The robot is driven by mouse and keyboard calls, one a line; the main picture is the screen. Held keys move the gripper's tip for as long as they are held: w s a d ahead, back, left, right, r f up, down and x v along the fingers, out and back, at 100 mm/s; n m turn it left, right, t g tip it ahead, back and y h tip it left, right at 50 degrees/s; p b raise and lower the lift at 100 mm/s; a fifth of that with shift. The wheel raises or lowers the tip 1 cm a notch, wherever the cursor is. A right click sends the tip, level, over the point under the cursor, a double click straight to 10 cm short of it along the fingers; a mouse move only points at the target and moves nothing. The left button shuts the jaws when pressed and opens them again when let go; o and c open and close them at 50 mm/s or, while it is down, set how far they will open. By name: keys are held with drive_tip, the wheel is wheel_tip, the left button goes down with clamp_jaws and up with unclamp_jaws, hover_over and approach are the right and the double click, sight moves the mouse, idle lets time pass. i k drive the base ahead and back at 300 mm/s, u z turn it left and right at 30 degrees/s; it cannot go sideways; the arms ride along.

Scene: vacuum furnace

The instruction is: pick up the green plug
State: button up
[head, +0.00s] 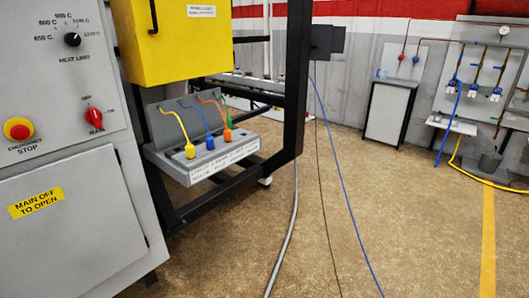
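The green plug (229,121) shows only as a small green patch at the right end of a grey socket box (238,155), just behind the orange plug. The rest of the green plug is hidden or too small to make out. A yellow plug (190,151), a blue plug (210,143) and an orange plug (227,135) stand in a row on the box, each with a cable of its own colour. My gripper is not in view.
The socket box sits low in a black frame, below a yellow cabinet (175,45). A black upright post (297,75) stands to its right. A grey control cabinet (70,220) fills the left. Hoses (345,190) cross the open brown floor (420,240).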

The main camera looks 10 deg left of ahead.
sight(229, 121)
drive_tip(key=u, duration=0.4)
drive_tip(key=i, duration=0.9)
drive_tip(key=u, duration=0.65)
